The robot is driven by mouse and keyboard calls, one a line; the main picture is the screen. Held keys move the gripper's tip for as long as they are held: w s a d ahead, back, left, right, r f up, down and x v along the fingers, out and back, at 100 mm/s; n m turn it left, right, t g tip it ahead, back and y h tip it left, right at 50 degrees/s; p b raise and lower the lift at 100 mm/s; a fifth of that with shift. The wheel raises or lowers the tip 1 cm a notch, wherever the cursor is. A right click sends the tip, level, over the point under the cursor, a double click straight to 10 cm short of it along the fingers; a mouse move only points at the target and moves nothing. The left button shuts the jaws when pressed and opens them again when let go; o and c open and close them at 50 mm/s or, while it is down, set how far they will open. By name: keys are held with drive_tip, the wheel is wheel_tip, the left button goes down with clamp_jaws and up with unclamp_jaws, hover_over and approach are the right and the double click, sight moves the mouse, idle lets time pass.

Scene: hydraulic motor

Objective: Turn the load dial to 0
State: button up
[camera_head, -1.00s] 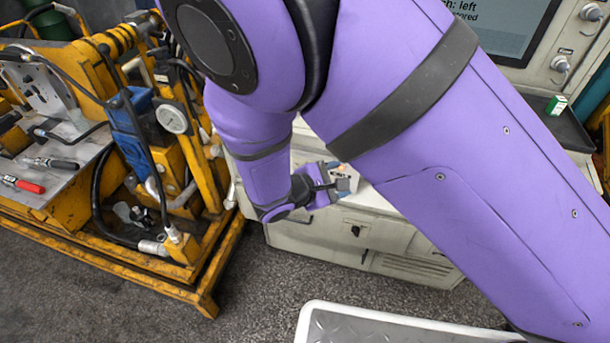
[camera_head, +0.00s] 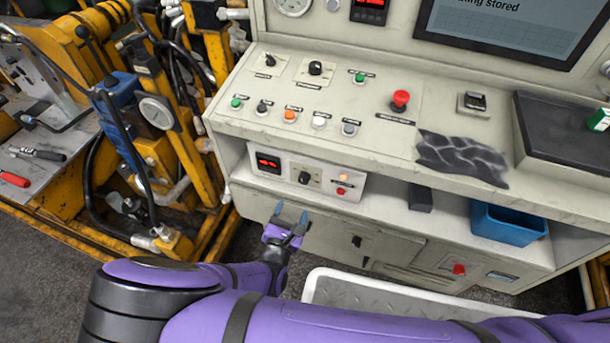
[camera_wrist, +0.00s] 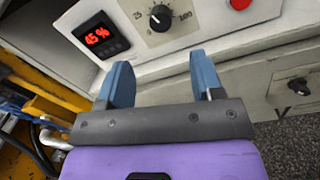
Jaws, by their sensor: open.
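The load dial (camera_head: 304,178) is a small black knob on a pale control box on the console's lower shelf. In the wrist view the dial (camera_wrist: 160,18) sits at the top middle, with a printed scale around it and 100 at its right. Its exact pointer angle is too small to read surely. A red display (camera_wrist: 100,37) left of it reads about 45 %. My gripper (camera_head: 291,214) is open and empty, below and in front of the box, apart from the dial. In the wrist view its two blue fingers (camera_wrist: 160,68) point toward the box, below the dial.
An orange lamp (camera_head: 344,178) and a red button (camera_head: 341,191) are right of the dial. The console top (camera_head: 350,150) overhangs the shelf. A dark block (camera_head: 420,198) and blue bin (camera_head: 508,224) stand farther right. A yellow rig (camera_head: 185,150) is at left.

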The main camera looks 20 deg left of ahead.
sight(303, 182)
drive_tip(key=w, duration=1)
drive_tip(key=shift+w+d, duration=0.1)
drive_tip(key=shift+d, duration=0.05)
drive_tip(key=c, duration=0.9)
